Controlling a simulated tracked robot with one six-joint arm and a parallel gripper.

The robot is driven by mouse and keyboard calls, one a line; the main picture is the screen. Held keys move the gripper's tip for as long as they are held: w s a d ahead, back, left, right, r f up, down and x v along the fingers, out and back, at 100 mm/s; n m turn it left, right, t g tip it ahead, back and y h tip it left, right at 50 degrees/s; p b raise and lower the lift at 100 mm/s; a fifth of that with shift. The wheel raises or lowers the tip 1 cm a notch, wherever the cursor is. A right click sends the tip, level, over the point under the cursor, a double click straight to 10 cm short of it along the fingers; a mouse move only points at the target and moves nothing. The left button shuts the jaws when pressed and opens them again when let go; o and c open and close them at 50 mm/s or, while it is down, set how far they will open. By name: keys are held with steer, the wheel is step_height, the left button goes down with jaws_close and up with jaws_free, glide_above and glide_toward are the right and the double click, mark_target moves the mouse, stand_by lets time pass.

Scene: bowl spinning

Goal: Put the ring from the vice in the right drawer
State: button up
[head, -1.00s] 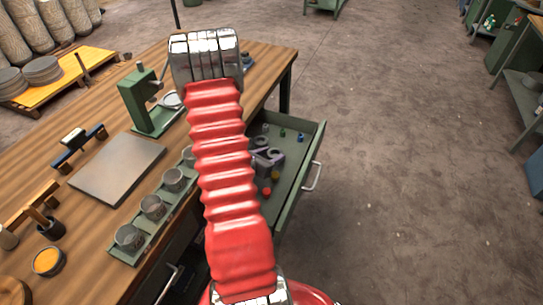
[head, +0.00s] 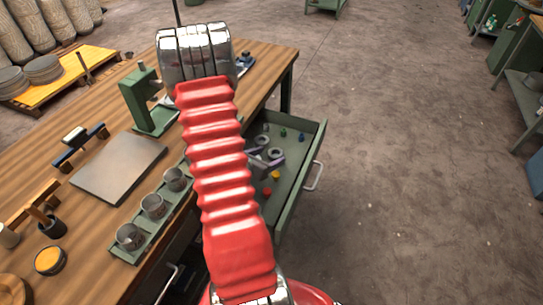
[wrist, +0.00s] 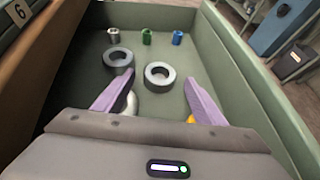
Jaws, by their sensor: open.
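The right drawer (head: 312,150) is pulled open at the bench's right side. Two grey rings lie flat on its floor: one at left (wrist: 118,58) and one at right (wrist: 160,75) in the wrist view. They also show in the head view (head: 276,153). I cannot tell which came from the vice. My gripper (wrist: 158,77), with purple fingers, is open over the drawer. The right ring shows between the fingertips, with no visible grip on it. In the head view, my gripper (head: 262,166) is partly behind my red arm. The vice is not clearly visible.
Small grey, green and blue pieces (wrist: 147,37) stand at the drawer's far end. A yellow piece (head: 275,175) and a red piece (head: 267,190) lie nearer. The bench holds a green press (head: 146,100), a metal plate (head: 118,167) and several cups (head: 153,206). Floor right of the drawer is clear.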

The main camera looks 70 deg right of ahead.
steer(key=v, duration=0.9)
steer(key=shift+a, duration=0.1)
steer(key=shift+r, duration=0.1)
stand_by(0.6)
steer(key=shift+w+a+r, duration=0.1)
steer(key=shift+w+r, duration=0.05)
steer(key=shift+r, duration=0.15)
steer(key=w+a+r+m+y, duration=0.2)
steer(key=w+a+r+m, duration=0.3)
steer(key=a+r+m, duration=0.55)
steer(key=w+a+r+m+t+y, duration=0.1)
steer(key=w+a+r+t+y, duration=0.1)
steer(key=a, duration=0.9)
steer(key=w+a+r+m+t+y, duration=0.1)
steer(key=a+r+t+y, duration=0.3)
steer(key=a, duration=0.7)
steer(key=w+a+r+m+t+y, duration=0.2)
steer(key=a+r, duration=0.5)
steer(key=a, duration=0.4)
steer(key=shift+w+a+t+y, duration=0.2)
steer(key=shift+w+t+y, duration=0.4)
steer(key=shift+y, duration=0.2)
steer(key=shift+c, duration=0.5)
